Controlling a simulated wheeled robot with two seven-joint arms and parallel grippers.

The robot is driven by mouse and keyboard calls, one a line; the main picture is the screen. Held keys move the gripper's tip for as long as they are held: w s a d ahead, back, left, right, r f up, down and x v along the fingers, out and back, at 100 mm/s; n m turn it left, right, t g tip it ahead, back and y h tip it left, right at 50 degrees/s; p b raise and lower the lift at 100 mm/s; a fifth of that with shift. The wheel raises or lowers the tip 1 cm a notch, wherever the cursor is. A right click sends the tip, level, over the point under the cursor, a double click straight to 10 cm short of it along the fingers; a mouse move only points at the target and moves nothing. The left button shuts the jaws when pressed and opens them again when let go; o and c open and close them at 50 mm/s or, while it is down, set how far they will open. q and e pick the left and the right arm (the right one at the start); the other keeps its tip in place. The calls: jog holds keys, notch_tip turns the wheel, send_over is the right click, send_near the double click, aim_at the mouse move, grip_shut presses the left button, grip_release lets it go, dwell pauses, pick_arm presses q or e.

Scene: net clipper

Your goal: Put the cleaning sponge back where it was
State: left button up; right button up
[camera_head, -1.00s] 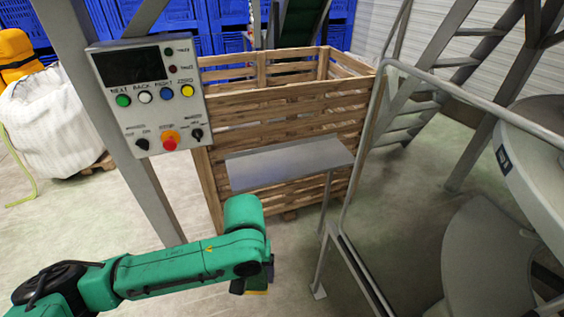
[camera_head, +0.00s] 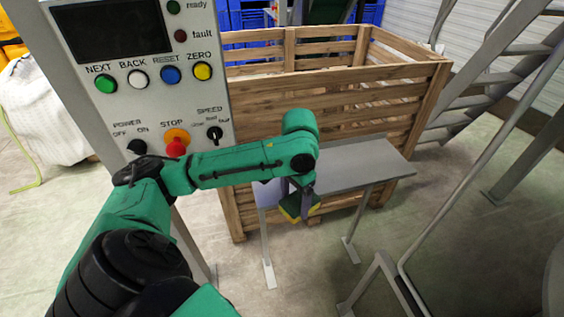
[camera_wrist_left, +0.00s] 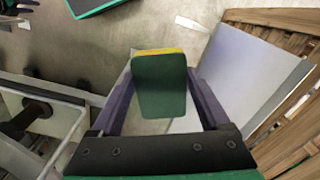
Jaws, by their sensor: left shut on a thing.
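The cleaning sponge (camera_head: 299,206), yellow with a dark green side, is held between the fingers of my left gripper (camera_head: 297,190). It hangs at the near edge of a grey metal shelf (camera_head: 365,172); I cannot tell if it is over it. In the left wrist view the sponge (camera_wrist_left: 160,88) sits between the two purple fingers of the left gripper (camera_wrist_left: 160,85), green face towards the camera. The shelf (camera_wrist_left: 235,75) lies beyond and to the right of it. My right gripper is not in view.
A wooden slatted crate (camera_head: 330,95) stands behind the shelf. A control panel (camera_head: 140,75) with coloured buttons stands left, close behind my left arm. Metal railings (camera_head: 480,200) and stairs are at right. Shelf legs (camera_head: 267,250) stand on open floor.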

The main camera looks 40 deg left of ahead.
pick_arm(q)
jog(key=w+a+p, duration=0.2)
jog(key=w+a, duration=0.7)
jog(key=a, duration=0.5)
jog(key=f+p, duration=0.1)
jog(key=f, duration=0.5)
jog(key=shift+w+d+f+p, duration=0.1)
jog(key=shift+w+f+p, duration=0.1)
jog(key=shift+f+p, duration=0.15)
jog(key=shift+f, duration=0.25)
jog(key=o, duration=1.2)
jog(key=shift+c, duration=0.2)
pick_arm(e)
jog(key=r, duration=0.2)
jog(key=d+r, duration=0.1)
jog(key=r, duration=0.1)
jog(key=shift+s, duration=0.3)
pick_arm(q)
jog(key=shift+r, duration=0.1)
notch_tip(320, 180, up, 12)
jog(key=b, duration=0.1)
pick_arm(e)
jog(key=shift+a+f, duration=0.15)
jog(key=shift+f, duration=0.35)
pick_arm(q)
jog(key=shift+d, duration=0.15)
